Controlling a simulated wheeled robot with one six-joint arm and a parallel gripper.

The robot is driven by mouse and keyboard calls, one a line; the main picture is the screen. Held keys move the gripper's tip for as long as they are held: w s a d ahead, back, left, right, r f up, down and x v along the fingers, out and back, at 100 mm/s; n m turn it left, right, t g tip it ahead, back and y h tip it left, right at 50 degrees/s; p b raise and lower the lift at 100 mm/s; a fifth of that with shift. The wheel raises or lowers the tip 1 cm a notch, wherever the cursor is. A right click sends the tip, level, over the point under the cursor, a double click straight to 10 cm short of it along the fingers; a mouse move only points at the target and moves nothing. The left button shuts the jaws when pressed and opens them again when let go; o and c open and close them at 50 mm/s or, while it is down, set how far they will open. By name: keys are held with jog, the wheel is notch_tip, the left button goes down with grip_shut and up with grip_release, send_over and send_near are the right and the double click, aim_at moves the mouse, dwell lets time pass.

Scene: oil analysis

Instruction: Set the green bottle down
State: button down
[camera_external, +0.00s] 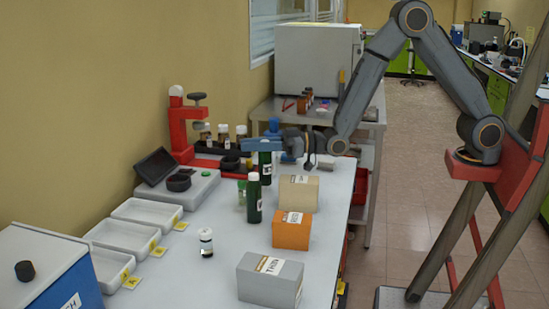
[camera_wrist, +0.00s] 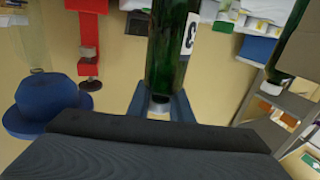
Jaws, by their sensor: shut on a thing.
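My gripper (camera_external: 264,146) is shut around the neck of a green bottle (camera_external: 265,168), just below its light cap. The bottle hangs upright below the blue fingers in the external view, above or at the far part of the white table; I cannot tell whether its base touches. In the wrist view the same bottle (camera_wrist: 168,45) shows between the two fingers (camera_wrist: 160,106), with a white label on its side. A second dark green bottle (camera_external: 254,202) with a white cap stands nearer on the table. A paler green bottle (camera_external: 242,193) stands beside it.
Beige (camera_external: 298,193), orange (camera_external: 291,231) and grey (camera_external: 270,279) boxes line the table's right side. A small white-capped vial (camera_external: 206,243) stands in front, with white trays (camera_external: 147,213) at left. A red stand (camera_external: 180,125) and bottle rack are behind.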

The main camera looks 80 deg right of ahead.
jog(key=shift+f, duration=1.05)
jog(key=shift+f, duration=0.2)
jog(key=c, duration=1.6)
grip_release()
jog(key=shift+r, duration=0.15)
jog(key=b+v, duration=0.2)
jog(key=v, duration=1)
